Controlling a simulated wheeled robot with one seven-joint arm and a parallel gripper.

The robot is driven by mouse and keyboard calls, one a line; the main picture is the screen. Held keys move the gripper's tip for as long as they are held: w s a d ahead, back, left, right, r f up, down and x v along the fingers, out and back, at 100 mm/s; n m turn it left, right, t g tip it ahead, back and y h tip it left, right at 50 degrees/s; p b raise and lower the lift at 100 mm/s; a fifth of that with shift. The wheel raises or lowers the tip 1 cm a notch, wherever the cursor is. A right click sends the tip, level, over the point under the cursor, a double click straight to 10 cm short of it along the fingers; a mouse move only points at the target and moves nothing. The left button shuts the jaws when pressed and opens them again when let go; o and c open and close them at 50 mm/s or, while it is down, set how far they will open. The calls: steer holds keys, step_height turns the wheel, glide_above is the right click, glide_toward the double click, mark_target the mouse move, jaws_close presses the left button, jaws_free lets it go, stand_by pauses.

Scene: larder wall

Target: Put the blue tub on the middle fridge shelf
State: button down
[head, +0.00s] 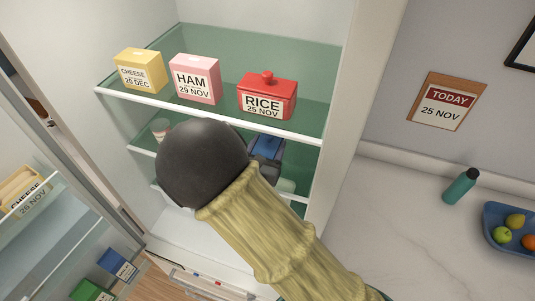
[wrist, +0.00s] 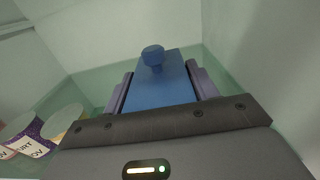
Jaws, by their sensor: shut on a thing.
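The blue tub (wrist: 166,88) with its round-knobbed lid is between the two fingers of my gripper (wrist: 158,84) in the wrist view. My gripper is shut on it. In the head view the tub (head: 266,146) shows only in part, behind my dark wrist, inside the fridge below the top shelf. The middle shelf (head: 137,149) shows its pale front edge at the left; my arm hides most of it. The tub is over this shelf's level; I cannot tell whether it touches the glass.
On the top shelf (head: 220,117) stand a yellow cheese box (head: 138,71), a pink ham box (head: 195,79) and a red rice tub (head: 267,97). Labelled pots (wrist: 32,135) stand left of my gripper. The open fridge door holds more boxes. A counter (head: 400,220) lies at right.

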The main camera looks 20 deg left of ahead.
steer(key=shift+f+p, duration=0.7)
steer(key=shift+f, duration=1.1)
steer(key=shift+f, duration=0.15)
steer(key=shift+c, duration=2.2)
jaws_free()
steer(key=shift+w, duration=0.1)
steer(key=shift+s+a+r, duration=0.1)
steer(key=shift+s+r, duration=0.1)
steer(key=shift+s+f+b, duration=0.2)
steer(key=shift+s+b, duration=0.05)
steer(key=shift+b, duration=0.1)
steer(key=s+b, duration=0.4)
steer(key=s, duration=0.7)
steer(key=shift+s+a+b, duration=0.15)
steer(key=shift+a+b, duration=0.15)
steer(key=shift+a, duration=0.1)
steer(key=shift+r, duration=0.1)
